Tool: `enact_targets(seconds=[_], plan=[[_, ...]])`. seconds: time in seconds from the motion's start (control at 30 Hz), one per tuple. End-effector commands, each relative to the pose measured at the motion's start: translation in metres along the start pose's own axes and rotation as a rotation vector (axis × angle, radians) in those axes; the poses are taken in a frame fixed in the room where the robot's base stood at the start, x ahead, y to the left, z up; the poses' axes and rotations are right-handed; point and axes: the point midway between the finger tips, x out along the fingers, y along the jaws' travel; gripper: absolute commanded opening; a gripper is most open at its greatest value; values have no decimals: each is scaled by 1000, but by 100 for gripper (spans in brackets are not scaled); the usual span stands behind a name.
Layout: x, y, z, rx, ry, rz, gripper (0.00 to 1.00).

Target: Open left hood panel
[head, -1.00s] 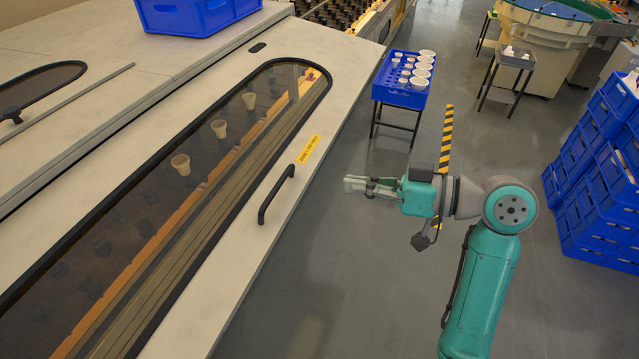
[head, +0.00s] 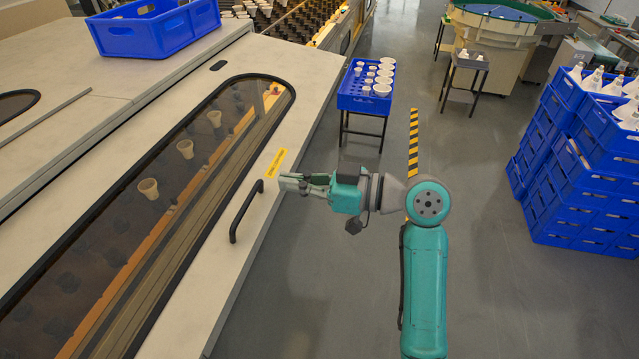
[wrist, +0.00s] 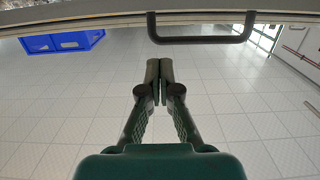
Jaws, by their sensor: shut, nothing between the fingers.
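The left hood panel (head: 210,285) is a pale sloping panel with a long dark window edged in black. It lies closed on the machine at the left of the head view. Its black bar handle (head: 246,211) sits near the panel's lower edge and also shows at the top of the wrist view (wrist: 202,40). My gripper (head: 283,183) is at the panel's edge, just right of the handle's upper end in the head view. In the wrist view its fingers (wrist: 159,72) are together and empty, pointing toward the handle, with a gap between.
A yellow label (head: 276,163) is on the panel above the handle. A blue crate (head: 153,31) sits on top of the machine. A blue rack with white cups (head: 358,101) stands on a small table. Stacked blue crates (head: 580,160) stand at right. The floor between is clear.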

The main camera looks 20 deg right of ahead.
Motion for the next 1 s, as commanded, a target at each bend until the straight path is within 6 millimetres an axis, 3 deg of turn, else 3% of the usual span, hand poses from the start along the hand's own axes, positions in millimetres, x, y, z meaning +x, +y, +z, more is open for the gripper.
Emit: enact_targets(seconds=[0.03, 0.3, 0.83, 1.0], plan=[[10, -2, 0, 0, -1, -5, 0], [16, 0, 32, 2, -1, 0, 0], [18, 0, 43, 2, -1, 0, 0], [26, -1, 75, 8, -3, -2, 0]])
